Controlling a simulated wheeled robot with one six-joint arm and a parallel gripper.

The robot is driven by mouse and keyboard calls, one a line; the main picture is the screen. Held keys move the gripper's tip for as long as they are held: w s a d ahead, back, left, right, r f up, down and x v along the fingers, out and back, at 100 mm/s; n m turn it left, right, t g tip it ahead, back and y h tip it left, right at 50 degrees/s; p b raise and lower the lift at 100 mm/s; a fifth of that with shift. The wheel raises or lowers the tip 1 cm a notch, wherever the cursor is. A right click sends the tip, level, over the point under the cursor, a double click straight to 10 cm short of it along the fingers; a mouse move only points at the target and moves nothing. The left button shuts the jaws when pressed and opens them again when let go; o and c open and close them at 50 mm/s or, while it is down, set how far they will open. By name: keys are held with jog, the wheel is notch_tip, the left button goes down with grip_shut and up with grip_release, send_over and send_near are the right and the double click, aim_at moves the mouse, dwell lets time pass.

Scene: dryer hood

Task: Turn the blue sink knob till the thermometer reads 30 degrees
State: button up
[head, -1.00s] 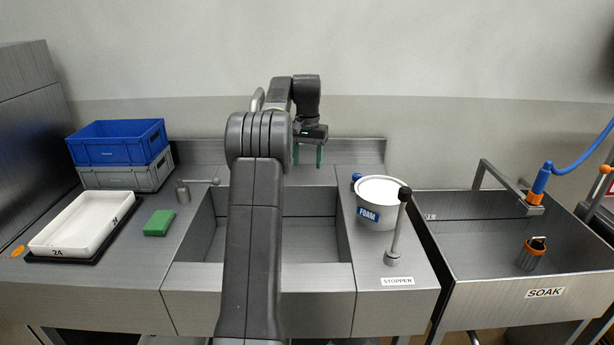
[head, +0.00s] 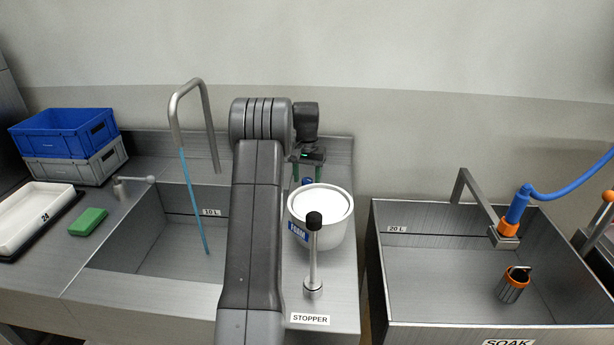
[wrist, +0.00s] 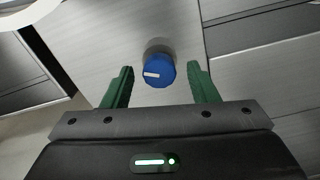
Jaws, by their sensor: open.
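The blue sink knob (wrist: 158,72) has a white mark on its face, which points to the left in the wrist view. In the head view a small part of the knob (head: 307,181) shows behind the white tub. My gripper (wrist: 161,74) is open, with its green fingers on either side of the knob and visible gaps between. In the head view my gripper (head: 306,173) is above and behind the tub. A thin blue stream (head: 194,200) runs from the curved spout (head: 190,84) into the left sink. I cannot make out a thermometer or its reading.
A white tub marked FOAM (head: 326,235) and an upright stopper lever (head: 313,262) stand in front of the knob. The soak sink (head: 440,290) is at right. A green sponge (head: 88,221), white tray (head: 30,212) and blue crate (head: 62,134) are at left.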

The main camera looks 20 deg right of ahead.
aim_at(307, 180)
jog(key=c, duration=1)
jog(key=shift+o, duration=0.2)
jog(key=shift+r+n+p, duration=0.1)
jog(key=shift+n+p, duration=0.3)
jog(key=shift+n, duration=0.9)
jog(key=o, duration=1)
jog(key=shift+c, duration=0.2)
notch_tip(307, 180, up, 14)
jog(key=shift+f, duration=0.2)
jog(key=shift+f, duration=0.15)
